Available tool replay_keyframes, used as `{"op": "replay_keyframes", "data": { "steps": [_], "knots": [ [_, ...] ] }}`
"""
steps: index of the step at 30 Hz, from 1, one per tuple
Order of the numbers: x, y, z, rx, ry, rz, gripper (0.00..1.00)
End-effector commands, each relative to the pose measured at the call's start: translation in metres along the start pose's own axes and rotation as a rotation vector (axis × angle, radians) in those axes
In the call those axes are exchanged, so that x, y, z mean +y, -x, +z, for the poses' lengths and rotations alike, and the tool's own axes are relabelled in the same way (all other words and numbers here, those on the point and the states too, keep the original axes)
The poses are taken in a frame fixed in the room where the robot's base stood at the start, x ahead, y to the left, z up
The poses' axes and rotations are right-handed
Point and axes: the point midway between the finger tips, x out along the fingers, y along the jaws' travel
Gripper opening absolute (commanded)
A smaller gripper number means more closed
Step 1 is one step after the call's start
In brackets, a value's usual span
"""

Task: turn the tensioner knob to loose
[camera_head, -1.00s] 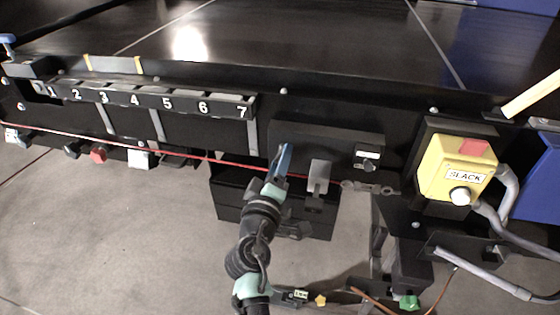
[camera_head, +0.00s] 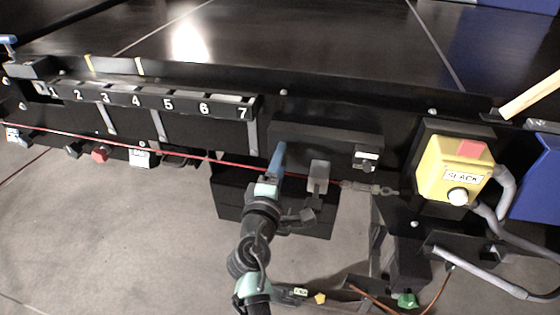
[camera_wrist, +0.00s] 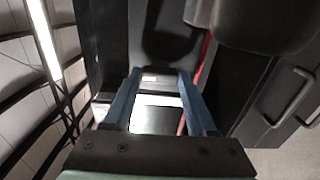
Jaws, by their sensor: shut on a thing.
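My gripper (camera_head: 279,153) is at the left part of a dark panel (camera_head: 330,133) on the conveyor's side. Its blue fingers point up at the panel. In the wrist view the two fingers (camera_wrist: 158,74) stand apart around a dark part with a small pale mark near the tips. This part appears to be the tensioner knob (camera_wrist: 150,78), mostly hidden; its setting cannot be read. In the head view my gripper covers it.
A red cord (camera_head: 222,162) runs along the conveyor side, behind my gripper, to a metal link (camera_head: 370,188). A grey plate (camera_head: 318,176) hangs just right of my gripper. A small labelled switch (camera_head: 366,158) and grey cables are further right. Numbered slots (camera_head: 168,103) are left.

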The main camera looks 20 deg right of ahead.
Motion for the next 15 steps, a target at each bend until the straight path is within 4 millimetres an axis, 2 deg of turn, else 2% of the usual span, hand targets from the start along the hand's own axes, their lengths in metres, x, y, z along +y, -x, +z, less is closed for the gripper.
{"op": "replay_keyframes", "data": {
  "steps": [9,10,14,15],
  "knots": [
    [-0.0013,0.0003,0.0000,0.000,0.010,-0.001,0.02],
    [-0.0013,0.0003,0.0000,0.000,0.010,-0.001,0.61],
    [-0.0010,0.0003,-0.0001,0.000,0.008,-0.001,0.84],
    [-0.0008,0.0002,-0.0001,0.000,0.007,-0.001,0.88]
  ]
}}
